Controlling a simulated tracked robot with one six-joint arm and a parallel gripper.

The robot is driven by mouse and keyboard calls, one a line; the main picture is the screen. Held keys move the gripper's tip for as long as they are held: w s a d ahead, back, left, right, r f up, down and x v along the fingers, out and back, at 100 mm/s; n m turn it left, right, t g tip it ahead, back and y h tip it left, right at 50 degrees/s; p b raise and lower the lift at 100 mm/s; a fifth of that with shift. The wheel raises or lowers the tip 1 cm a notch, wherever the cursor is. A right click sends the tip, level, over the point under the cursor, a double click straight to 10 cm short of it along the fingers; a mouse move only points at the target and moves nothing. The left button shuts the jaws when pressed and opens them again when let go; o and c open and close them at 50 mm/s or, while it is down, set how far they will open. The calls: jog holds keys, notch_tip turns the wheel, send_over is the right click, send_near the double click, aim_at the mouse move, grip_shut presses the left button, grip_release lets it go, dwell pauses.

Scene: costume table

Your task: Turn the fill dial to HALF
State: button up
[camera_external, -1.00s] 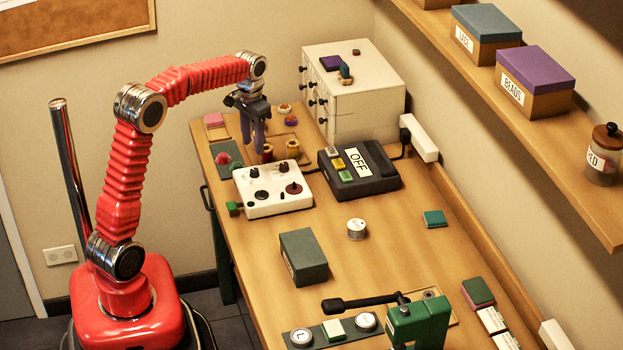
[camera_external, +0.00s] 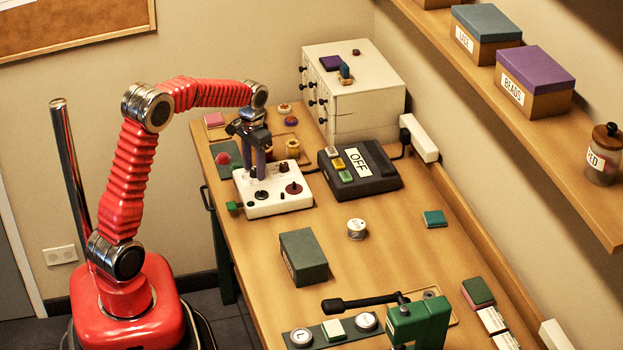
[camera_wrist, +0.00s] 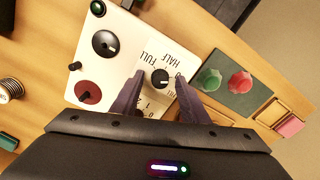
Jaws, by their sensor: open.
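The white control box (camera_external: 278,206) stands on the table under my gripper (camera_external: 256,178), which points down. In the wrist view, the small black dial (camera_wrist: 160,77) sits beside printed words, including HALF, which appear upside down. My gripper (camera_wrist: 157,92) is open, its two dark fingers on either side of the dial in that view. I cannot tell whether they touch it. The dial carries a light mark, but I cannot tell its exact setting. In the external view the fingers partly cover the dial area.
A larger black knob (camera_wrist: 105,43) and a dark red knob (camera_wrist: 88,93) are on the same box. The dark OFF box (camera_external: 375,183) stands to the right.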

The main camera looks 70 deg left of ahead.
grip_shut()
dwell(0.3)
jog(key=shift+n, duration=0.3)
jog(key=n, duration=1.1)
dwell(0.3)
dwell(0.4)
grip_release()
jog(key=shift+r, duration=0.1)
